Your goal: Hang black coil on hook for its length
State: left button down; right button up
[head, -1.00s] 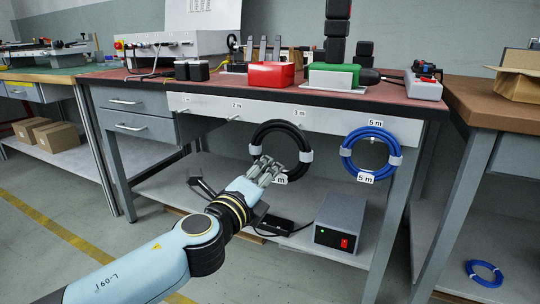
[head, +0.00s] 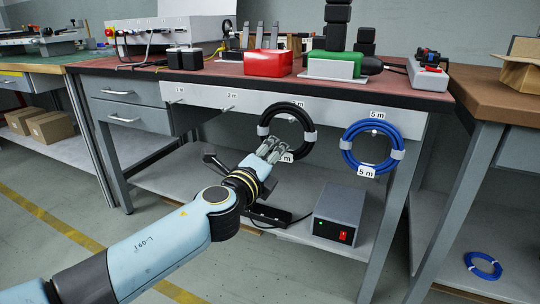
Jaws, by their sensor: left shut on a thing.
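The black coil (head: 286,107) is a ring with light tape bands and a white tag (head: 286,158) at its bottom, whose number is partly hidden by my fingers. My left gripper (head: 270,150) is shut on the coil's lower left part and holds it upright before the rail (head: 205,101). The coil's top is just below the middle-right rail label, which its edge partly meets. The hook there is hidden, so I cannot tell whether the coil touches it. Two bare hooks show farther left, one of them under a label (head: 231,95). My right gripper is not in view.
A blue coil (head: 349,134) tagged 5 m hangs on the right hook under a 5 m label (head: 377,115). A grey power box (head: 338,213) stands on the lower shelf. Another blue coil (head: 483,265) lies low at the right. The rail's left half is clear.

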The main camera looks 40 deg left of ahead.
pick_arm(q)
jog(key=w, duration=0.1)
jog(key=w+f+b, duration=0.1)
jog(key=w, duration=0.1)
jog(key=w+a, duration=0.1)
jog(key=w, duration=0.1)
jog(key=shift+a+f, duration=0.1)
jog(key=shift+f, duration=0.15)
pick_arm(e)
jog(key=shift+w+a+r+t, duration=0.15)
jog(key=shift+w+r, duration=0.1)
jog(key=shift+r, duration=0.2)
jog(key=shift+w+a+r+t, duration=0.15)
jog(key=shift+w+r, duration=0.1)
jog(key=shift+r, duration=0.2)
pick_arm(q)
jog(key=c, duration=1.1)
grip_release()
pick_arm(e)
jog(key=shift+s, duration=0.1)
pick_arm(q)
jog(key=shift+s, duration=0.1)
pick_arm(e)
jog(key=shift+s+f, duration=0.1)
